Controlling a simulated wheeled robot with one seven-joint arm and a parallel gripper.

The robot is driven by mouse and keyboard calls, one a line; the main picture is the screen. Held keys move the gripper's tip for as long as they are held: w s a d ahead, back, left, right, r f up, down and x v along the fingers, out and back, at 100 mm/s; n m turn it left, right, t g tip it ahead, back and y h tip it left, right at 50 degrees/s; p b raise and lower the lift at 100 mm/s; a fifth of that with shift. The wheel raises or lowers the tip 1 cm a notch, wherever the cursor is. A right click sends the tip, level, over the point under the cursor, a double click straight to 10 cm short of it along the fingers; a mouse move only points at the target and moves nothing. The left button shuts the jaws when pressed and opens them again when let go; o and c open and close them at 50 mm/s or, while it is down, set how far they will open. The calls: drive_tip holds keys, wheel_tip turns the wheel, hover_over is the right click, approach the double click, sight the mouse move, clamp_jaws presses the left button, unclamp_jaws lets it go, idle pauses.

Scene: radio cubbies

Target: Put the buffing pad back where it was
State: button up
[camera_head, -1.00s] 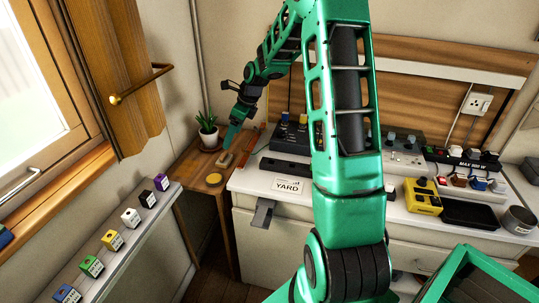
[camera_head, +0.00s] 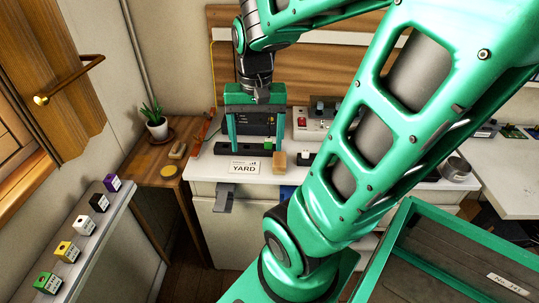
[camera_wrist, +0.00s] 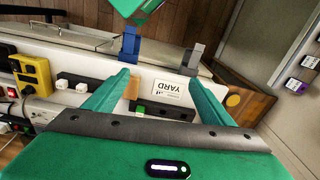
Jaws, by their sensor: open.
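Two small things on the wooden side table could be the buffing pad, and I cannot tell which: a tan, rounded block (camera_head: 177,151) and a flat yellow disc (camera_head: 169,171) in front of it. The disc also shows at the right in the wrist view (camera_wrist: 233,100). My gripper (camera_head: 255,148) is above the white bench, pointing down, to the right of both. Its two green fingers are wide apart with nothing held between them; in the wrist view they frame (camera_wrist: 157,80) the bench edge near the YARD card.
The YARD card (camera_head: 244,167) and a small wooden block (camera_head: 280,160) are at the bench's front edge. A potted plant (camera_head: 156,122) is at the side table's back. Colored blocks line a ledge (camera_head: 98,240) at left. A green crate (camera_head: 400,225) is lower right.

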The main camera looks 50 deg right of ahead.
drive_tip(key=s+a+n, duration=0.1)
drive_tip(key=s+n, duration=0.2)
drive_tip(key=s, duration=0.3)
drive_tip(key=shift+s+a+f, duration=0.2)
drive_tip(key=shift+s+f, duration=0.05)
drive_tip(key=shift+f, duration=0.1)
idle(0.8)
